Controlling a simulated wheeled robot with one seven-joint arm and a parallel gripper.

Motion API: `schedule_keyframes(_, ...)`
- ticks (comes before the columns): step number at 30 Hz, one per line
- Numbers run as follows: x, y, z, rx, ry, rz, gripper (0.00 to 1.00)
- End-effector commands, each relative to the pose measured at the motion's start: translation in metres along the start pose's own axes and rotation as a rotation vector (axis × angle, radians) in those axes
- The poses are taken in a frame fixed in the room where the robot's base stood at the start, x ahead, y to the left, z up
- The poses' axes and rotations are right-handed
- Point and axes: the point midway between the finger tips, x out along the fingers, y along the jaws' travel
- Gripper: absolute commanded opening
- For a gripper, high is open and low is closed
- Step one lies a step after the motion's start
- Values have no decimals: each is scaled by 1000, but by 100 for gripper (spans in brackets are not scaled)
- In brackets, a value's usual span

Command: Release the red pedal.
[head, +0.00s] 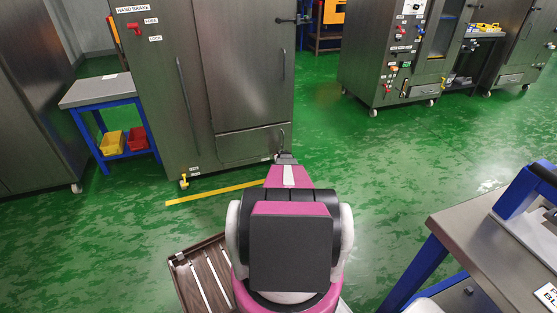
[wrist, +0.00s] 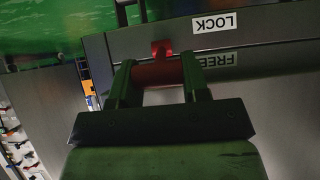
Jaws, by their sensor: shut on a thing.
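The red pedal (wrist: 158,74) shows in the wrist view at the foot of a grey metal cabinet, between the two fingers of my gripper (wrist: 157,66). My gripper is shut on it. Upside-down LOCK (wrist: 214,22) and FREE (wrist: 217,60) labels sit on the panel beside it. In the head view my arm reaches forward to the lower right corner of the cabinet (head: 245,80). The pedal is hidden there behind my arm and gripper.
A yellow pedal (head: 184,181) sits at the cabinet's lower left, near a yellow floor line (head: 215,193). A blue-legged side table (head: 100,92) stands left, a grey workbench (head: 470,235) at right.

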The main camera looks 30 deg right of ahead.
Motion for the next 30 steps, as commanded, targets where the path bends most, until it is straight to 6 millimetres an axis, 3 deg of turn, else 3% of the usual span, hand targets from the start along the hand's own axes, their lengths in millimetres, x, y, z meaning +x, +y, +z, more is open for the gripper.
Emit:
schedule_keyframes(1, 0, 0, 0, -2, 0, 0, 0)
schedule_keyframes(2, 0, 0, 0, -2, 0, 0, 45)
schedule_keyframes(4, 0, 0, 0, -2, 0, 0, 68)
schedule_keyframes(17, -6, 0, 0, -1, 0, 0, 68)
schedule_keyframes(23, -31, 0, 0, -1, 0, 1, 68)
schedule_keyframes(30, -76, -1, 0, -1, 0, 1, 68)
